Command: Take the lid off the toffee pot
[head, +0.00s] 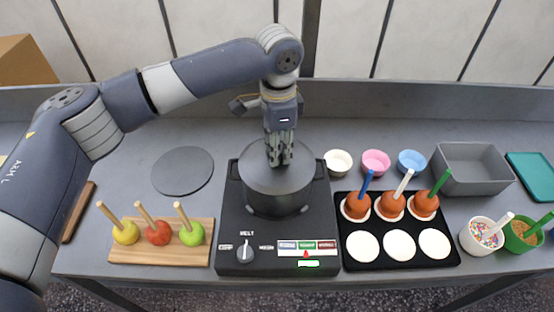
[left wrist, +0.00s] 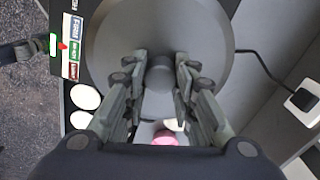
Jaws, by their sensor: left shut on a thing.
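The toffee pot (head: 276,206) is dark grey and stands on a black hotplate (head: 232,215) at the middle of the table. Its round grey lid (head: 257,181) lies over the pot's mouth, and I see no clear gap under it. My left gripper (head: 279,162) comes down from above and is shut on the lid's knob. In the left wrist view the knob (left wrist: 160,73) shows between the two fingers, with the lid (left wrist: 112,42) filling the middle. The inside of the pot is hidden.
A round grey mat (head: 183,171) lies left of the hotplate. A wooden board (head: 140,251) holds apples on sticks in front of it. A black tray (head: 398,252) with toffee apples is on the right. Small bowls (head: 376,161) and a grey bin (head: 470,168) stand behind.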

